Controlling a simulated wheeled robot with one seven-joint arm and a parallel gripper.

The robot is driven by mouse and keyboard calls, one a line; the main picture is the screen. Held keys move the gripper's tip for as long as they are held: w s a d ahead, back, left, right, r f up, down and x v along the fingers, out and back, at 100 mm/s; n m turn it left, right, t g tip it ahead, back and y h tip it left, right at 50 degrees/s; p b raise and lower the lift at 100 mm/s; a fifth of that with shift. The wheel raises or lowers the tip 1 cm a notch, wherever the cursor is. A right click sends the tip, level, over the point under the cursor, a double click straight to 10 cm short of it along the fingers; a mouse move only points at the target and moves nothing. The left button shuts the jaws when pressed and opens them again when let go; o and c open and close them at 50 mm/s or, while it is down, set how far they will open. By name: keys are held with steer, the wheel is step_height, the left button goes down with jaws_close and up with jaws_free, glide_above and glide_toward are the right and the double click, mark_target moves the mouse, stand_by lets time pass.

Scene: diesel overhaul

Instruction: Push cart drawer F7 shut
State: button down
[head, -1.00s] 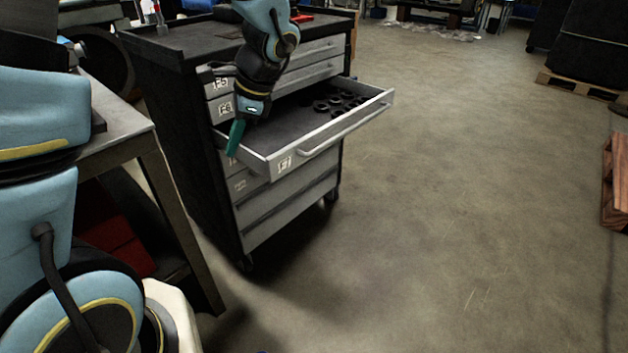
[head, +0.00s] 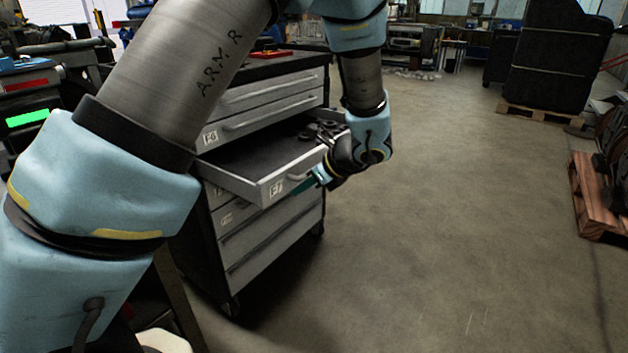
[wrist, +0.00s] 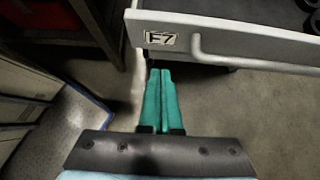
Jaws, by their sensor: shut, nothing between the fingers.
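Drawer F7 (head: 262,186) stands pulled out of the grey tool cart (head: 262,245), with its label on the left of the front. In the wrist view the F7 drawer front (wrist: 230,40) crosses the top, with its label and handle in sight. My gripper (head: 306,184) is in front of the drawer face, by the handle. Its green fingers (wrist: 160,78) are shut together and empty, with the tips just below the label in the wrist view. I cannot tell whether they touch the drawer. My arm hides part of the drawer's right side.
Dark round parts (head: 318,132) lie in the open drawer. The drawers above and below F7 look shut. A wooden pallet (head: 592,200) stands at the far right. The floor (head: 440,220) right of the cart is clear.

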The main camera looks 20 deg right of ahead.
steer(key=shift+w+a+f, duration=0.2)
steer(key=shift+w+a, duration=0.25)
steer(key=shift+w, duration=0.3)
steer(key=shift+w+a+f, duration=0.15)
steer(key=shift+w+a, duration=0.25)
steer(key=shift+w, duration=0.4)
steer(key=shift+w+a+f, duration=0.2)
steer(key=shift+w+a, duration=0.25)
steer(key=shift+w, duration=0.3)
steer(key=w+a+p, duration=0.1)
steer(key=w+a, duration=0.3)
steer(key=w, duration=0.3)
steer(key=w+a+p, duration=0.1)
steer(key=w+a, duration=0.3)
steer(key=w, duration=0.3)
steer(key=w+a+p, duration=0.2)
steer(key=w+a, duration=0.2)
steer(key=w, duration=0.3)
steer(key=shift+w, duration=0.25)
steer(key=shift+w+a, duration=0.2)
steer(key=shift+w, duration=0.1)
